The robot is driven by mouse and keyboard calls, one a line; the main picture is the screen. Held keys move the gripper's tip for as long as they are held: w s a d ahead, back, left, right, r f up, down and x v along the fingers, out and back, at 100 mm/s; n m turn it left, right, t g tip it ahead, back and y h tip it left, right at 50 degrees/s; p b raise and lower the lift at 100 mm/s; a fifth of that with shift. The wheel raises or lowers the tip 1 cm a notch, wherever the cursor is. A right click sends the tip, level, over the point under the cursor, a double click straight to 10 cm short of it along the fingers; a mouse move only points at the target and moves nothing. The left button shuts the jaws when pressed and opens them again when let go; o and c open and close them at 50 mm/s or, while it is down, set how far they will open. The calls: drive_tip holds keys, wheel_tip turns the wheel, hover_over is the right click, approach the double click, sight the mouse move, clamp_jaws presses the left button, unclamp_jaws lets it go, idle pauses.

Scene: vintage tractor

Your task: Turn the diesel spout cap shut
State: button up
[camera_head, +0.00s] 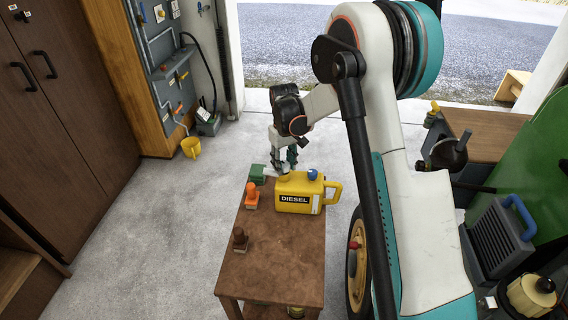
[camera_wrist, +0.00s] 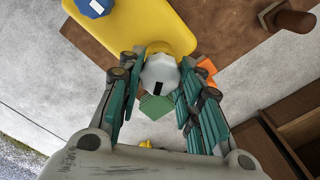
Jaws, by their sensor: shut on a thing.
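The yellow can (camera_head: 300,190) with a black DIESEL label stands upright on the small brown table (camera_head: 262,275). Its yellow body also fills the top of the wrist view (camera_wrist: 160,25). A pale grey faceted spout cap (camera_wrist: 154,71) with a black mark sits at the end of the can near my gripper (camera_wrist: 160,72). My fingers are closed on both sides of this cap. In the head view my gripper (camera_head: 284,164) is at the can's left end, and the cap is mostly hidden. Whether the cap is fully tight cannot be told.
A blue cap (camera_head: 312,174) is on the can's top. A green block (camera_head: 257,174), an orange handled object (camera_head: 251,196) and a brown one (camera_head: 240,240) stand along the table's left side. A wheel (camera_head: 357,262) is close on the right.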

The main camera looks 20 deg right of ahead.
sight(284, 163)
drive_tip(key=m, duration=0.6)
drive_tip(key=shift+m, duration=0.3)
idle(0.5)
drive_tip(key=o, duration=1.1)
drive_tip(key=shift+c, duration=0.2)
drive_tip(key=shift+r, duration=0.1)
wheel_tip(284, 163, up, 12)
